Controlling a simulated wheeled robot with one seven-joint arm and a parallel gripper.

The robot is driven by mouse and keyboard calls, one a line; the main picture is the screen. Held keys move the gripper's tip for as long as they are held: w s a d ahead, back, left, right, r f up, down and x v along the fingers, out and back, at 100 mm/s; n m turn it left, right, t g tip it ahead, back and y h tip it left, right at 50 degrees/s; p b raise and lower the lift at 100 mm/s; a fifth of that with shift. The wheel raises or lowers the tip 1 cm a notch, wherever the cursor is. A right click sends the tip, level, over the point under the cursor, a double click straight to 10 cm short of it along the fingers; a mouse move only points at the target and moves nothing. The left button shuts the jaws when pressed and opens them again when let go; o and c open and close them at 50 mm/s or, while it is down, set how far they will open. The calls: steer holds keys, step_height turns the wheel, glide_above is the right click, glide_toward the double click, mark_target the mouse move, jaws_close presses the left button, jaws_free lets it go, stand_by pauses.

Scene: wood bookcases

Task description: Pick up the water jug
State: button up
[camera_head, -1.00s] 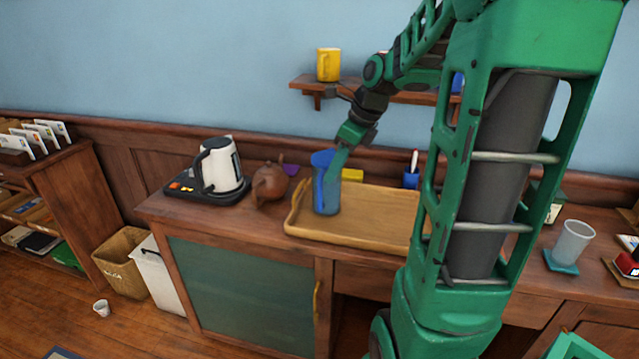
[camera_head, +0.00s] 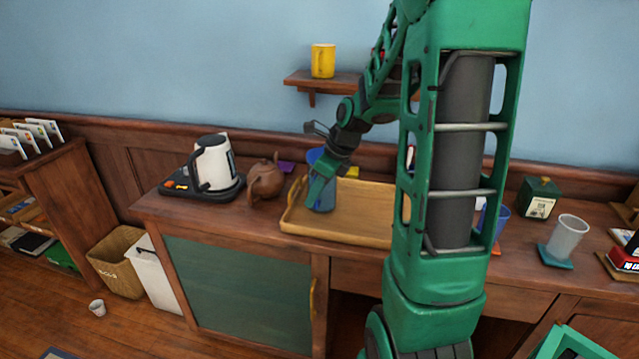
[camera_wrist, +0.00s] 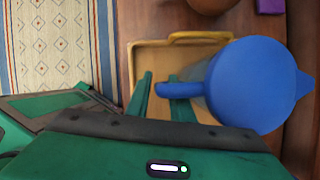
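The blue water jug (camera_head: 326,200) stands upright at the left end of the wooden tray (camera_head: 360,235) on the counter. My gripper (camera_head: 318,182) is in front of it and hides much of its middle; its blue top shows above. In the wrist view the jug (camera_wrist: 255,85) is seen from above, right of my fingers, with its spout to the right. Its handle (camera_wrist: 178,89) reaches left toward the gap between the fingers and overlaps the right finger. My gripper (camera_wrist: 160,92) is open, with a gap between its two green fingers. I cannot tell whether a finger touches the handle.
A brown teapot (camera_head: 265,180) and a white kettle (camera_head: 214,163) on a black base stand left of the tray. A shelf (camera_head: 335,82) with a yellow mug (camera_head: 323,61) is on the wall above. A grey cup (camera_head: 567,237) stands at right. The tray's middle is clear.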

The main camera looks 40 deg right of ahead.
steer(key=shift+f, duration=0.15)
jaws_close()
steer(key=shift+w, duration=0.1)
stand_by(1.3)
